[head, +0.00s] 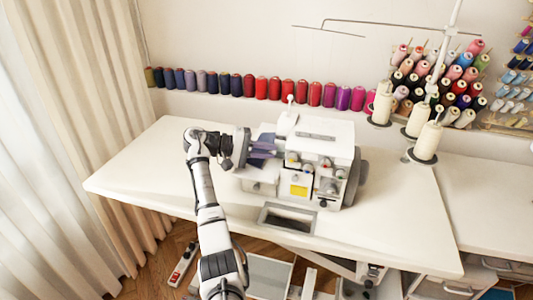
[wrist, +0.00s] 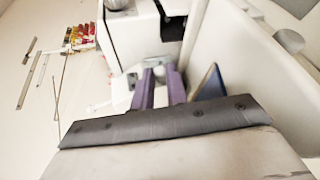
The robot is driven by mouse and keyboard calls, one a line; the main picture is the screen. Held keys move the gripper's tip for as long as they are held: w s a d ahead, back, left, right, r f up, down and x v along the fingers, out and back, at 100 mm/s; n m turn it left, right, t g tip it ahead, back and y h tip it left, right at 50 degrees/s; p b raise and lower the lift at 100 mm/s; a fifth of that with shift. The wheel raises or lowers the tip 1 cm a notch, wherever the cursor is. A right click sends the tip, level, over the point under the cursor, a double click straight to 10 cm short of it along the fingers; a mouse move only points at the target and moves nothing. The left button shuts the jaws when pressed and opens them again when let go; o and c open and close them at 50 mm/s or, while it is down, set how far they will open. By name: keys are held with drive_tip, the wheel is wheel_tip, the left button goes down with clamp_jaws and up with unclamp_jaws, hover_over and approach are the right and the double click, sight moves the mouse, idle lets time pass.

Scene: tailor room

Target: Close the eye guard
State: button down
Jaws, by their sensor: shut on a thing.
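The white sewing machine (head: 325,135) stands on the white table. My gripper (head: 272,148), with purple fingers, reaches in from the left to the machine's left front. In the wrist view, the fingers (wrist: 160,80) are close together, with their tips at a small pale part in a recess of the machine (wrist: 200,45). I take this part to be the eye guard (wrist: 130,78); my gripper is shut on it. The fingers hide much of it, and its exact angle cannot be told. A blue triangular piece (wrist: 210,82) shows just right of the fingers.
Large cream thread cones (head: 425,142) stand at the machine's right rear. A row of coloured spools (head: 275,89) lines the wall behind. The white table (head: 140,175) is clear on the left. A dark rectangular opening (head: 288,218) lies in front of the machine.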

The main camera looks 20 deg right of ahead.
idle(0.5)
drive_tip(key=c, duration=1.4)
unclamp_jaws()
drive_tip(key=shift+c, duration=0.2)
drive_tip(key=shift+w, duration=0.1)
drive_tip(key=b+v, duration=0.3)
drive_tip(key=v, duration=1)
drive_tip(key=shift+w+a, duration=0.15)
drive_tip(key=shift+a, duration=0.15)
drive_tip(key=shift+r, duration=0.15)
